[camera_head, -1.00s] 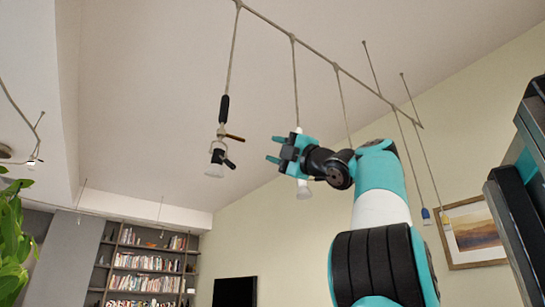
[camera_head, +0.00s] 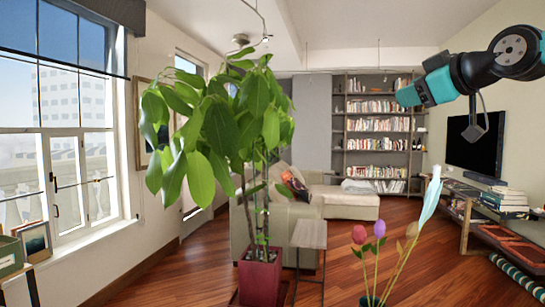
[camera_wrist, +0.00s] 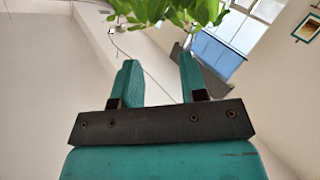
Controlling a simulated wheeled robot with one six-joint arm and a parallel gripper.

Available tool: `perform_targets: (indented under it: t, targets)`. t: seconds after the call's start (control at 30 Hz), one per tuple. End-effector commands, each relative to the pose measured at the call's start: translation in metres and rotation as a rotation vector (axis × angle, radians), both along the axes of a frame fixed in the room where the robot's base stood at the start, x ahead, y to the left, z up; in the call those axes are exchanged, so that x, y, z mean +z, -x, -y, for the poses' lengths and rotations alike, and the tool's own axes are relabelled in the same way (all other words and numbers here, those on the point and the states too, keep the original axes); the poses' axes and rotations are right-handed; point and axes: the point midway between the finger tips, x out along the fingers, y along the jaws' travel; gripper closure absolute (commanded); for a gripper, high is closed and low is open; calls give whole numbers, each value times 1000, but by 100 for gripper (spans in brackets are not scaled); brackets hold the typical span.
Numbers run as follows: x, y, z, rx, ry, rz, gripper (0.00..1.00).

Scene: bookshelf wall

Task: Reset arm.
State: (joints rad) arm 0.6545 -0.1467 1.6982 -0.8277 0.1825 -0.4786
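My gripper (camera_wrist: 159,68) shows in the wrist view with its two teal fingers apart and nothing between them. In the head view my gripper (camera_head: 408,95) is at the upper right, at the end of my black and teal arm. It points left into free air, in front of the bookshelf and wall behind. Its fingers are hard to make out there. Much of my arm is outside the picture.
A tall potted plant (camera_head: 262,270) stands left of centre, near a small side table (camera_head: 309,234). A vase of flowers (camera_head: 370,300) is close at the bottom. A television (camera_head: 475,140) hangs at right above a shelf with stacked books (camera_head: 505,203). A sofa (camera_head: 345,203) stands behind.

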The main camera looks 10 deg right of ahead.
Motion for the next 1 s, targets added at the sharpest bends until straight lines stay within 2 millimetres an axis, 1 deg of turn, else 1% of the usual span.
perform_targets:
  t: [0.03,0.07,0.1,0.17,0.2,0.27,0.3,0.37,0.4,0.47,0.5,0.6,0.7,0.8,0.83,1.0]
  targets:
    - [-32,-1,-33,52,-59,-97,61]
    - [-50,0,-48,73,-92,-157,61]
    - [-74,4,-70,99,-129,-237,61]
    - [-110,14,-101,137,-175,-360,61]
    - [-133,24,-122,160,-198,-445,61]
    - [-167,43,-150,189,-225,-572,61]
    - [-190,59,-167,205,-235,-659,61]
    - [-222,87,-191,226,-240,-790,61]
    - [-242,107,-204,234,-236,-875,61]
    - [-269,138,-219,242,-220,-996,61]
    - [-285,158,-226,244,-206,-1069,61]
    - [-317,203,-235,236,-162,-1218,61]
    - [-335,233,-237,225,-122,-1314,61]
    - [-344,248,-236,215,-100,-1360,61]
    - [-345,250,-236,213,-98,-1368,61]
    - [-346,251,-236,211,-97,-1372,61]
